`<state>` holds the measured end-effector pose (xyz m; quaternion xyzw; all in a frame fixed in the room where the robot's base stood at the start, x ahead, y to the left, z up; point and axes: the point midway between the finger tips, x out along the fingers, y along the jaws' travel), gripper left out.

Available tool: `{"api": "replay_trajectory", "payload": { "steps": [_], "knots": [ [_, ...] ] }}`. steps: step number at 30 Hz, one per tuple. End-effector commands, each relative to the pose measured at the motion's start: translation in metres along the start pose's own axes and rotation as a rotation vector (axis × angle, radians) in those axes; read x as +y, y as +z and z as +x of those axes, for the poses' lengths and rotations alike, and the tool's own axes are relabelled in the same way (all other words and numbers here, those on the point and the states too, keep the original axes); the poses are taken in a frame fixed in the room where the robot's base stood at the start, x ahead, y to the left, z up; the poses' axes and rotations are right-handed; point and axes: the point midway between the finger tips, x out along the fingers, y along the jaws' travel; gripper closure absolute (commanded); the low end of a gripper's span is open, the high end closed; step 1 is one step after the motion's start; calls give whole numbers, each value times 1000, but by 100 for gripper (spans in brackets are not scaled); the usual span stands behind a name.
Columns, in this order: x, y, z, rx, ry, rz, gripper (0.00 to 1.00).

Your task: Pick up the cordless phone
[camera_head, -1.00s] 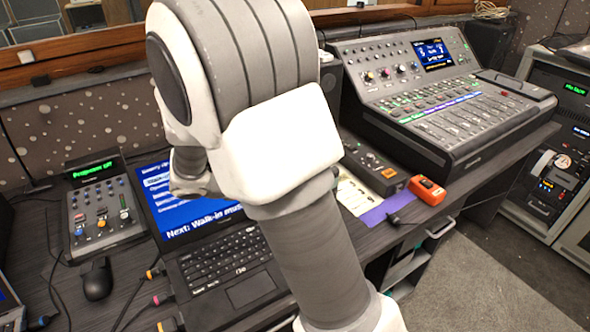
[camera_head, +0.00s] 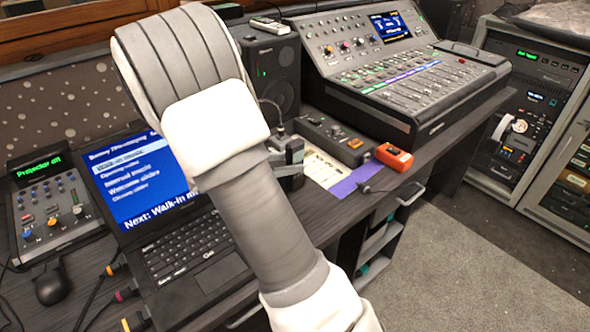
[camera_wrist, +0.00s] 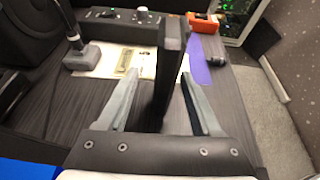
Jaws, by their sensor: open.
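A dark upright slab, which looks like the cordless phone (camera_wrist: 172,42), stands between the two jaws in the wrist view. My gripper (camera_wrist: 159,76) is open, with one grey finger on each side of it. A gap shows between the left finger and the slab, and a smaller one on the right. In the head view my arm hides most of this spot; a dark upright piece (camera_head: 295,151) shows just right of the arm.
Beyond the jaws are a gooseneck base (camera_wrist: 82,58), a small control box (camera_head: 335,138), a paper sheet (camera_head: 322,168) and an orange device (camera_head: 394,156). A laptop (camera_head: 140,180) lies left of my arm. A speaker (camera_head: 270,75) and a lighting console (camera_head: 410,90) stand behind.

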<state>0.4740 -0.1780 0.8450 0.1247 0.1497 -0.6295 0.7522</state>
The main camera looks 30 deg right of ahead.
Motion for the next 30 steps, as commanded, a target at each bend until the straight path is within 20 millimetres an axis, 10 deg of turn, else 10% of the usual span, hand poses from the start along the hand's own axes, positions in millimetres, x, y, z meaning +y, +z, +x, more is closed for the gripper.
{"api": "replay_trajectory", "payload": {
  "steps": [22,30],
  "knots": [
    [-6,5,55,1,1,1,34],
    [-6,5,55,1,0,1,81]
  ]
}}
